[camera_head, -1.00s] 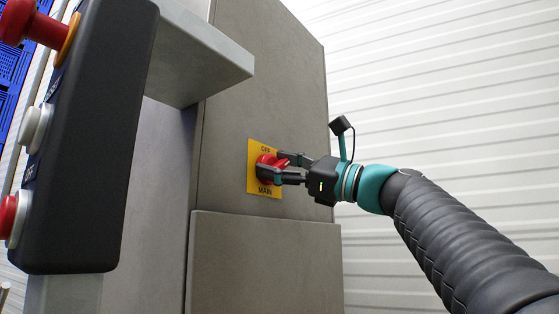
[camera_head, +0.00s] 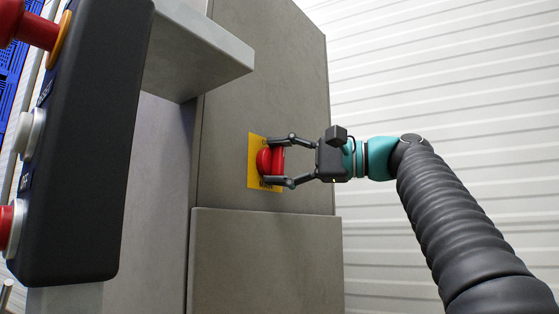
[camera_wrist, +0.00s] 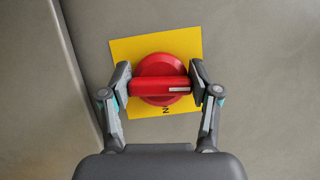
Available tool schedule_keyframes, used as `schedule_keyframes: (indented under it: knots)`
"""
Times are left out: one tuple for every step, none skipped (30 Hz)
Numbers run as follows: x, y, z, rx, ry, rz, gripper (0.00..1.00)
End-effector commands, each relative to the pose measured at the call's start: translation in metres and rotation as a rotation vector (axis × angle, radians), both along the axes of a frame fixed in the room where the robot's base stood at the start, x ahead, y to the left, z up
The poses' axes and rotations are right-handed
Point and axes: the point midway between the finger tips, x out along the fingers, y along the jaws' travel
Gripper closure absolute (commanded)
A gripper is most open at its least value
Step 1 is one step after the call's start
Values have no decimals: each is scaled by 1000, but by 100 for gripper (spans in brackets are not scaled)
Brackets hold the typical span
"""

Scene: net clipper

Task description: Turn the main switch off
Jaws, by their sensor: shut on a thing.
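The main switch is a red rotary knob (camera_head: 270,160) on a yellow plate (camera_head: 253,143) fixed to the grey cabinet. My gripper (camera_head: 282,161) reaches it from the right and is shut on the knob's handle, one finger at each end. In the wrist view the red knob (camera_wrist: 160,86) has its handle lying crosswise, with a pale mark near its right end. The fingers (camera_wrist: 160,88) press on the handle's two ends. The yellow plate (camera_wrist: 190,42) looks slightly tilted there, and most of its lettering is hidden.
A dark control box (camera_head: 85,150) with red and white buttons stands in the left foreground. A grey ledge (camera_head: 195,55) juts out above and left of the switch. The lower cabinet panel (camera_head: 265,260) is plain. A white ribbed wall (camera_head: 440,80) is behind my arm.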

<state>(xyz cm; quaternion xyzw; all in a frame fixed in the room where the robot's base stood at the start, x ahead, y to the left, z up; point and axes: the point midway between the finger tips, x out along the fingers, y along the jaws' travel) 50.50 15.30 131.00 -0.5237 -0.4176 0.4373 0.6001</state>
Motion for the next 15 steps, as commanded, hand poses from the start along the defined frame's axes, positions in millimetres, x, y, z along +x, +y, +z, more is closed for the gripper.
schedule_keyframes:
  knots:
    - [0,0,-1,-17,-18,2,73]
    - [0,0,-1,-25,-28,2,73]
    - [0,0,-2,-35,-40,1,73]
    - [0,0,-2,-41,-49,1,73]
    - [0,0,-2,-47,-55,2,73]
    - [0,0,-1,-54,-65,2,73]
    - [0,0,-2,-58,-70,3,73]
    - [0,0,-2,-63,-75,3,73]
    - [0,0,-2,-68,-81,3,73]
    - [0,0,-2,-71,-85,3,73]
    - [0,0,-2,-73,-89,3,73]
    - [0,0,-2,-76,-92,3,73]
    - [0,0,-2,-78,-94,3,73]
    - [0,1,-2,-79,-95,2,73]
    - [-1,1,-2,-81,-98,2,73]
